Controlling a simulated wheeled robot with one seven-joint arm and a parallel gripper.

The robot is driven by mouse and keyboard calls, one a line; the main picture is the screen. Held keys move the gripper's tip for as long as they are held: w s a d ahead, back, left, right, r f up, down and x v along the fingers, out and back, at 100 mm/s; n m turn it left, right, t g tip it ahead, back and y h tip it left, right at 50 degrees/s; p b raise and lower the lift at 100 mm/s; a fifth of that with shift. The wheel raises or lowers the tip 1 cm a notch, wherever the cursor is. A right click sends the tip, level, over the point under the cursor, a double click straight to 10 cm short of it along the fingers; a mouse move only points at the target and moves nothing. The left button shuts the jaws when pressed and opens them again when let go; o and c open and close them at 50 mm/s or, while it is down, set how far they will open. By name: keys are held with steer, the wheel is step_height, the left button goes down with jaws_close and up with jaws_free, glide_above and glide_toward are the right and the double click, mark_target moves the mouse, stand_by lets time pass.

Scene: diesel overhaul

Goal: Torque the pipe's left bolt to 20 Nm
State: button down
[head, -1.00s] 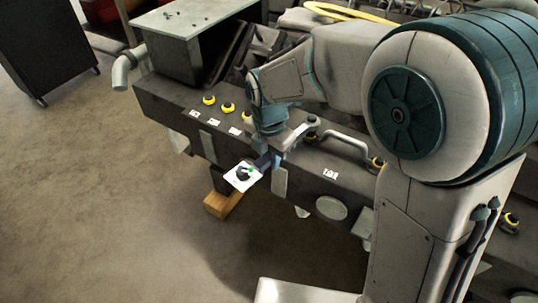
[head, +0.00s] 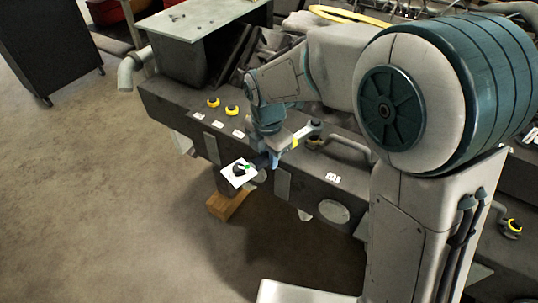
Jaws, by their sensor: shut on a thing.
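My gripper (head: 272,150) is shut on a torque wrench (head: 304,132) at the front of the engine block. The wrench's round dark head (head: 315,124) is at the left end of the curved grey pipe (head: 348,148). The left bolt is hidden under or behind that head, so I cannot tell how it is seated. A white square readout (head: 239,172) with a dark dial and a green mark shows at the near end, beyond the gripper.
The long dark engine block (head: 180,108) has yellow-ringed caps (head: 213,102) on its top left. A wooden block (head: 228,204) lies on the floor beneath.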

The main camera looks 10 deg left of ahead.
steer(key=shift+w+a+r, duration=0.1)
steer(key=shift+a, duration=0.1)
steer(key=shift+w+a+m, duration=0.2)
steer(key=shift+a+m, duration=0.05)
steer(key=shift+m, duration=0.05)
stand_by(0.4)
steer(key=shift+w+a+m+p, duration=0.3)
steer(key=shift+w+a, duration=0.05)
steer(key=shift+a, duration=0.05)
steer(key=shift+w+a+m, duration=0.3)
stand_by(0.3)
steer(key=shift+w+a+m+p, duration=0.3)
steer(key=shift+w, duration=0.05)
steer(key=shift+w, duration=0.1)
stand_by(0.5)
